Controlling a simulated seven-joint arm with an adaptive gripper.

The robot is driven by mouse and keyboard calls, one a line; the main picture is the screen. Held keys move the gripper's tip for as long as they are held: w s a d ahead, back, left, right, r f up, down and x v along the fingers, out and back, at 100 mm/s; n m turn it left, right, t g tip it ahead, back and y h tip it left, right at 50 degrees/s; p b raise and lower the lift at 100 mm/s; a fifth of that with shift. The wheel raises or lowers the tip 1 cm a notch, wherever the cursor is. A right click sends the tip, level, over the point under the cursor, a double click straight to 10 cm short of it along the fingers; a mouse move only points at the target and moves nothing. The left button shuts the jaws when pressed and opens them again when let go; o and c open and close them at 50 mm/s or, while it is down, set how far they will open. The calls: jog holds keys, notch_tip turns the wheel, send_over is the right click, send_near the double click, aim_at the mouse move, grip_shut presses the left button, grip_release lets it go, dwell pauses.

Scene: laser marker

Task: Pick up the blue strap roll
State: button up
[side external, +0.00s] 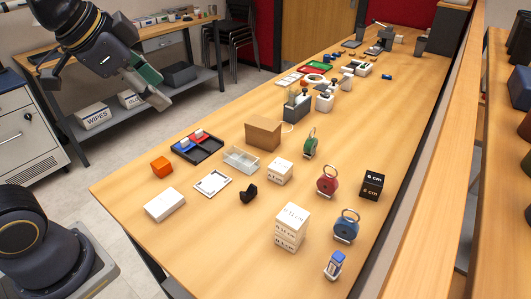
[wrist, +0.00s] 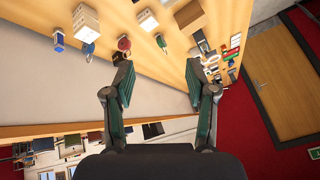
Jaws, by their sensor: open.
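The blue strap roll (side external: 346,224) stands on the wooden table (side external: 230,256) near its right front edge. It also shows small in the wrist view (wrist: 89,49), at upper left. My gripper (side external: 159,90) is raised at upper left in the side view, far from the roll. In the wrist view my gripper (wrist: 157,76) has its two fingers wide apart, with nothing between them. A red strap roll (side external: 327,181) and a green one (side external: 310,144) stand farther back in the same row.
A white block stack (side external: 291,228) stands just left of the blue roll. A black block (side external: 372,186) stands behind it and a small blue-and-white item (side external: 334,265) in front. A cardboard box (side external: 263,133) and black tray (side external: 197,147) are farther left. Bare table lies at the front.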

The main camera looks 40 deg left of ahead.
jog(key=w+d+m+g+h, duration=0.1)
jog(key=w+d+m+h, duration=0.1)
jog(key=w+d+m, duration=0.6)
jog(key=m+g+h, duration=0.2)
jog(key=g, duration=0.2)
send_over(347, 209)
jog(key=a, duration=0.6)
notch_tip(347, 209, down, 13)
jog(key=shift+m+g, duration=0.3)
jog(key=shift+g, duration=0.4)
jog(key=x, duration=1.5)
jog(key=shift+s+d+f, duration=0.2)
jog(key=shift+d, duration=0.15)
jog(key=x, duration=0.6)
jog(key=shift+w, duration=0.1)
grip_shut()
